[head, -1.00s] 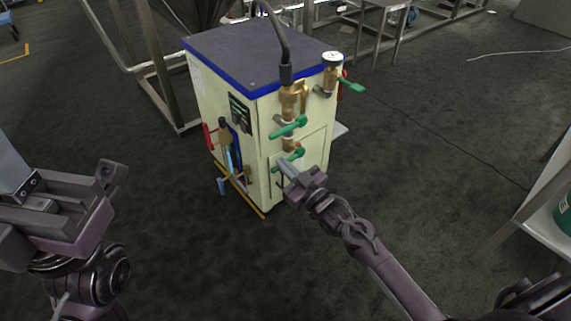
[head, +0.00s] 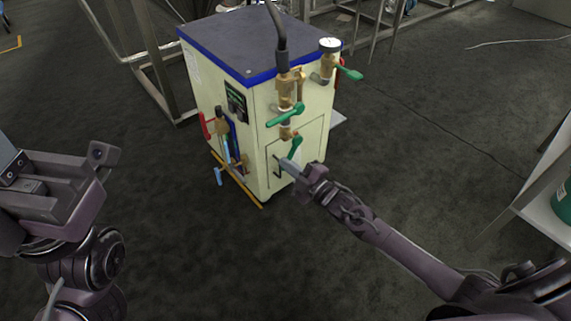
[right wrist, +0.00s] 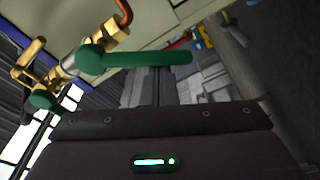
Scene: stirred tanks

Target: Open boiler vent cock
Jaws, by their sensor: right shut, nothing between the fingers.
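The boiler (head: 208,85) is a cream cabinet with a dark top and blue edging. Its right face carries a brass pipe assembly with an upper green lever (head: 285,115) and a lower green lever (head: 295,147), which stands steeply tilted. A third green lever (head: 350,73) is by the gauge. I cannot tell which is the vent cock. My right gripper (head: 284,164) is shut and empty, just below the lower lever; contact is unclear. In the right wrist view a green lever (right wrist: 135,60) crosses above the fingers. My left gripper (head: 60,190) is at the left, away from the boiler, its jaws unclear.
A pressure gauge (head: 330,45) stands at the boiler's right corner. A black hose (head: 278,30) rises from the brass assembly. A red handle (head: 205,126) and blue handle (head: 219,176) are on the left face. Metal frames stand behind; the floor in front is clear.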

